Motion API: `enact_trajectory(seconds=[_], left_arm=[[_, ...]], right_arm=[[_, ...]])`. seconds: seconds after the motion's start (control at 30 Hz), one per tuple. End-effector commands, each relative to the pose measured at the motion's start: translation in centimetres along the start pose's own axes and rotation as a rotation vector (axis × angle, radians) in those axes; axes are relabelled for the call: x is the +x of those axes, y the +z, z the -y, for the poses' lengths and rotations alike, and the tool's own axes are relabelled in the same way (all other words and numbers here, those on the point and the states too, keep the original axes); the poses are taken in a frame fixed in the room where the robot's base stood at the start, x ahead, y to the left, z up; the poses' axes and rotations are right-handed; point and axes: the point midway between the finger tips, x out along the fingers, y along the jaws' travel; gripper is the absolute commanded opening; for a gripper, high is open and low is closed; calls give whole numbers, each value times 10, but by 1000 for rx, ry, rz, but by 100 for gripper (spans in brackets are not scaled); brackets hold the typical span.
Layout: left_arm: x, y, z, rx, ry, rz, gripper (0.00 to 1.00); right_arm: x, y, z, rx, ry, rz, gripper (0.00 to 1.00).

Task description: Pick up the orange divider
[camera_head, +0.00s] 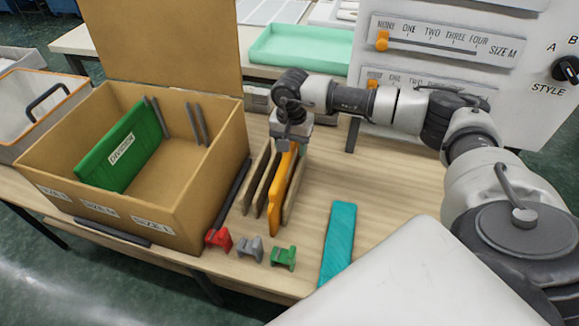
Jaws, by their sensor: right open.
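The orange divider (277,206) stands upright on its edge in a slotted wooden rack (262,172), among several brown slats. My right gripper (288,142) comes in from the right and points down at the divider's far upper end. Its jaws are open; the fingers are small and partly hidden, so I cannot tell whether they touch the divider. My left gripper is not in view. A cardboard box (186,199) stands open to the left, with a green divider (125,148) upright inside it.
Red (219,238), grey (250,248) and green (283,257) clips lie in front of the rack. A teal strip (338,243) lies on the table (385,190) to the right. A machine panel (450,65) with sliders stands behind. A mint tray (300,48) sits at the back.

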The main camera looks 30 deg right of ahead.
Motion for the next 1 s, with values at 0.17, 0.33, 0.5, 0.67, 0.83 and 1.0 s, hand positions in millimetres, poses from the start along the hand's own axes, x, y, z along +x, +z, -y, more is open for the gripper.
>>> enact_trajectory(seconds=[0.17,0.33,0.5,0.67,0.83,1.0], left_arm=[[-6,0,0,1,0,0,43],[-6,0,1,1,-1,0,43],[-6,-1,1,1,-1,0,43],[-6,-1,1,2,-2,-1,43],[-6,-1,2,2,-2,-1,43],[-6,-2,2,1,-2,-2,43]], right_arm=[[27,2,4,0,3,3,51],[37,2,4,0,0,2,51],[37,2,4,0,0,1,51],[37,2,4,0,0,1,28],[37,2,4,0,0,1,2],[36,2,4,0,-1,1,0]])
